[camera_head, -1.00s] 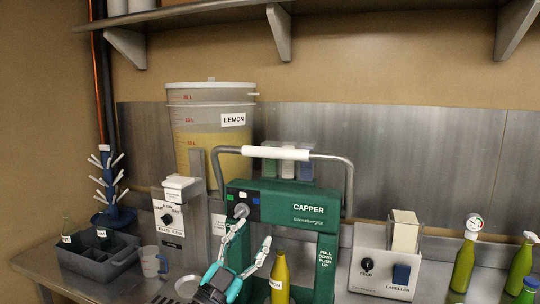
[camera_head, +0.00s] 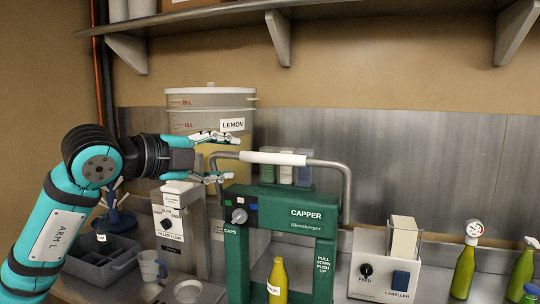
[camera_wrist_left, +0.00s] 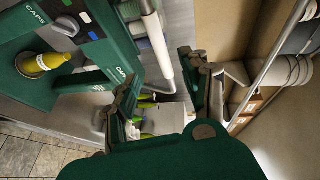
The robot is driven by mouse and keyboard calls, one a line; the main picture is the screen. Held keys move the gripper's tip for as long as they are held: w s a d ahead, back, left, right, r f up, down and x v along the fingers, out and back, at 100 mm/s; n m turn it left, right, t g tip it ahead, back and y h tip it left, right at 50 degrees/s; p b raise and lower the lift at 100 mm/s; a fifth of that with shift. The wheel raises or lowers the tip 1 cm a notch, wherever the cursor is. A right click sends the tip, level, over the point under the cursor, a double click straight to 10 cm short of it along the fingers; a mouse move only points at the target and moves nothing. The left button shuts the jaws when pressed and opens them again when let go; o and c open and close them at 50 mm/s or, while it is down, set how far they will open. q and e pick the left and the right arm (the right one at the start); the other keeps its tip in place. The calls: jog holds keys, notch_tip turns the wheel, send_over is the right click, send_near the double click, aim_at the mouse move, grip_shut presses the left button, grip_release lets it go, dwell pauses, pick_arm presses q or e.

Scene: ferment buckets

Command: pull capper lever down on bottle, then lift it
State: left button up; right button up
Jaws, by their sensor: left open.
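The green capper (camera_head: 305,215) stands on the bench, its lever raised as a grey U-shaped bar with a white grip (camera_head: 274,158) across the top. My left gripper (camera_head: 234,158) is open and empty just left of the white grip, fingers pointing right towards it. In the left wrist view, the white grip (camera_wrist_left: 158,42) shows between the open fingers (camera_wrist_left: 170,85); contact is not visible. A yellow-green bottle (camera_head: 278,281) stands upright in the capper, its lower part cut off by the frame; the wrist view shows this bottle (camera_wrist_left: 42,64) too. My right gripper is not in view.
A filler (camera_head: 172,222) and the lemon bucket (camera_head: 208,99) stand behind my left arm. A grey crate (camera_head: 103,264) and measuring jug (camera_head: 151,266) are at left. The labeller (camera_head: 385,262) and several bottles are at right. A shelf (camera_head: 330,10) runs overhead.

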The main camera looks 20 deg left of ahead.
aim_at(266, 157)
pick_arm(q)
jog(key=p+x, duration=0.4)
jog(key=x, duration=0.8)
jog(key=shift+x, duration=0.8)
jog(key=shift+f, duration=0.15)
jog(key=shift+s, duration=0.1)
jog(key=shift+c, duration=0.3)
grip_shut()
